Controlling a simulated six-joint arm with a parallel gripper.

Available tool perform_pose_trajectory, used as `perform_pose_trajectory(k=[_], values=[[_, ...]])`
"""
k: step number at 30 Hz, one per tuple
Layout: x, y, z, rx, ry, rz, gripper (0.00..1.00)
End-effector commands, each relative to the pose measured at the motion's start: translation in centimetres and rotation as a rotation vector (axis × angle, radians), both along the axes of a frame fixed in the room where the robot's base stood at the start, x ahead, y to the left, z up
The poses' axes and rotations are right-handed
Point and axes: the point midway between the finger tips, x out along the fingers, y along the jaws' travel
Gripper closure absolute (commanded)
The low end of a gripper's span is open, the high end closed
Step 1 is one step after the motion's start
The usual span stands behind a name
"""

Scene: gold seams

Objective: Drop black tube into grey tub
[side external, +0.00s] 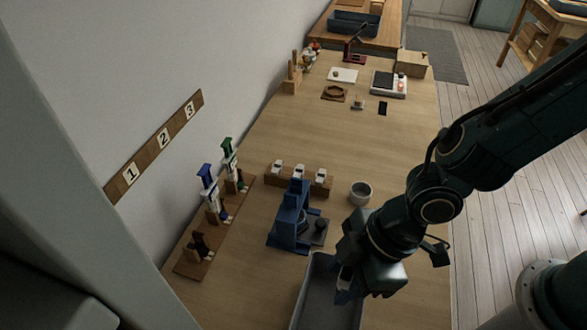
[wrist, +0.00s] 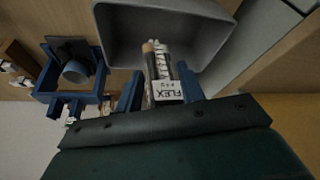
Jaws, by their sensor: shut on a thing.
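My gripper (wrist: 160,90) is shut on the black tube (wrist: 163,62), which has a white label reading FLEX, dark markings and a tan end. In the wrist view the tube points away from the fingers, and its far end shows against the inside of the grey tub (wrist: 118,38). In the side external view my gripper (side external: 350,290) is low at the right side of the grey tub (side external: 318,298), overlapping its edge. The tube is mostly hidden there by the gripper. I cannot tell how far above the tub floor it is.
A blue stand (side external: 290,220) is just beyond the tub, with a grey cup (side external: 361,192) to its right. A wooden rack (side external: 270,180) with white pieces stands behind. A wooden board (side external: 190,268) holds blue-, green- and black-coloured items at left. The middle of the table is clear.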

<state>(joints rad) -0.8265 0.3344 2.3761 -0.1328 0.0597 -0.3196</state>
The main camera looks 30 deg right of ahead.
Motion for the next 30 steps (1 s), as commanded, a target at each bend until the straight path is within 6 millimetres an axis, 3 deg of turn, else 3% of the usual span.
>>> perform_pose_trajectory(k=[10,11,14,15,30], values=[[0.0,-0.01,-0.26,0.0,0.0,0.0,0.84],[0.0,-0.01,-0.26,0.0,0.0,0.0,0.58],[0.01,-0.01,-0.25,0.0,0.0,0.0,0.38],[0.0,0.0,-0.25,0.0,0.0,0.0,0.36],[-0.04,-0.14,0.22,0.001,-0.001,0.0,0.36]])
